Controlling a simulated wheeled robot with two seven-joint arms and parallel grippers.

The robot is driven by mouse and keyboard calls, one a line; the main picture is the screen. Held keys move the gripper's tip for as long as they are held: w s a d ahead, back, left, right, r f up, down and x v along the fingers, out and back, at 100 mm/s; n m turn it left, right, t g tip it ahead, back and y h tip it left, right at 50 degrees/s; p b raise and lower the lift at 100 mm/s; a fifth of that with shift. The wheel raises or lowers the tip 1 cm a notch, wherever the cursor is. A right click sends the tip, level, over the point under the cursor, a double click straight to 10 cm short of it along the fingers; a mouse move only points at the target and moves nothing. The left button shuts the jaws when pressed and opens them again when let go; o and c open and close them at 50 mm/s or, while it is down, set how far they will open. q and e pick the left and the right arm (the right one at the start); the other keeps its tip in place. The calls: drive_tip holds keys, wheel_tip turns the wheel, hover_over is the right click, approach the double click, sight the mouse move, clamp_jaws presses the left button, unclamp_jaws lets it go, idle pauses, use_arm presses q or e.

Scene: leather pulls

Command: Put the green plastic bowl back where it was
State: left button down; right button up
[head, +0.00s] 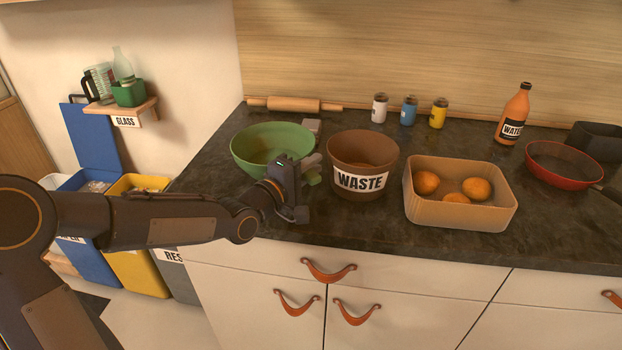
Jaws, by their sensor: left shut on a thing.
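The green plastic bowl (262,141) is at the left end of the dark counter, upright and empty as far as I can see. My left gripper (309,169) is at the bowl's right front side, shut on its rim. The gripper hides that part of the rim and the exact grip. I cannot tell whether the bowl's base touches the counter. My right gripper is not in view.
A brown WASTE bucket (362,150) stands just right of my left gripper. Farther right are a tan box (459,213) with oranges, a red pan (563,179) and an orange bottle (513,115). A rolling pin (294,105) and several jars line the back. The front strip is clear.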

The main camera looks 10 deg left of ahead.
use_arm(q)
wheel_tip(320, 180, down, 3)
drive_tip(key=shift+r, duration=0.15)
drive_tip(key=shift+b, duration=0.3)
drive_tip(key=c, duration=1.4)
unclamp_jaws()
drive_tip(key=shift+o, duration=0.2)
drive_tip(key=shift+s, duration=0.15)
drive_tip(key=p+v, duration=0.1)
drive_tip(key=v, duration=0.9)
drive_tip(key=shift+s+a+p, duration=0.25)
drive_tip(key=shift+a+p, duration=0.05)
drive_tip(key=shift+p, duration=0.05)
drive_tip(key=shift+s+a, duration=0.2)
drive_tip(key=shift+s, duration=0.3)
